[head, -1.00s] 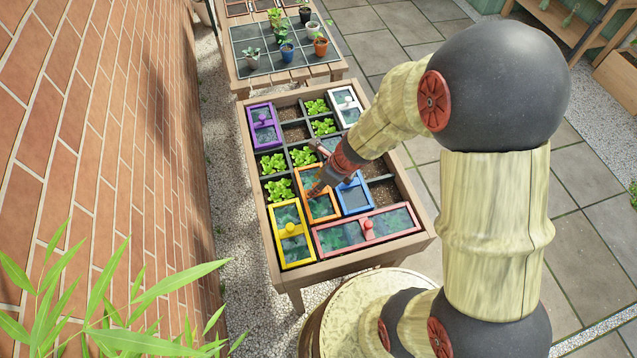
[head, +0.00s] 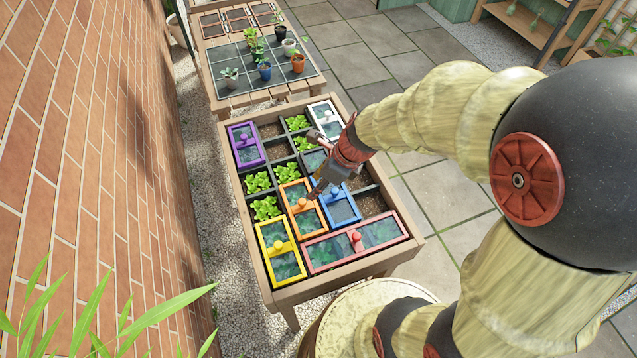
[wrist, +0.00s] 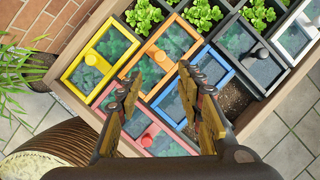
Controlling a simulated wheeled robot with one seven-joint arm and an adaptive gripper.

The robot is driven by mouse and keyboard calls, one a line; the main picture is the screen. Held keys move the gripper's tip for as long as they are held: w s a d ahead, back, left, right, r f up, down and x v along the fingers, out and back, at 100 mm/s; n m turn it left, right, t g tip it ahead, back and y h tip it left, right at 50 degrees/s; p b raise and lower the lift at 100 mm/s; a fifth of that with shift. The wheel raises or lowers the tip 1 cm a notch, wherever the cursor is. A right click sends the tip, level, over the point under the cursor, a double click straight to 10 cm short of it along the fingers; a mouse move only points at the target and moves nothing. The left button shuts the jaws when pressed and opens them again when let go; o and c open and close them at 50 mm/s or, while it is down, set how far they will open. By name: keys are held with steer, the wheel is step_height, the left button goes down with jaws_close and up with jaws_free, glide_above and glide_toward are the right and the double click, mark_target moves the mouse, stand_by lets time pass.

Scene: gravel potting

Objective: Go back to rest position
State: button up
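My gripper (head: 314,165) is over the planter box (head: 335,283), its fingers spread with nothing seen between them. In the wrist view the two fingertips (wrist: 158,78) stand apart above the lids. The orange lid (head: 310,222) with its orange knob lies below; it also shows in the wrist view (wrist: 177,38). The blue lid (head: 341,212) lies to its right, partly hidden by my gripper. The yellow lid (head: 289,268) and red lid (head: 328,250) lie along the near side. A purple lid (head: 247,153) and a white lid (head: 326,121) lie toward the far end.
Several cells hold green leafy plants (head: 258,182); others show bare soil (head: 371,202). A second table (head: 232,103) behind carries small potted plants (head: 264,70). A brick wall (head: 90,150) runs along the left. Paved floor (head: 440,190) is open on the right.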

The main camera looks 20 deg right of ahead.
stand_by(0.6)
steer(key=s+r+n+t+h, duration=0.1)
steer(key=s+r+n, duration=0.5)
steer(key=r+n, duration=0.3)
steer(key=s+d+r+n+t+h, duration=0.1)
steer(key=s+r+n, duration=0.6)
steer(key=n, duration=1.1)
step_height(320, 180, up, 3)
steer(key=shift+s+d+r+h, duration=0.1)
steer(key=shift+s+d+h, duration=0.15)
steer(key=shift+h, duration=0.35)
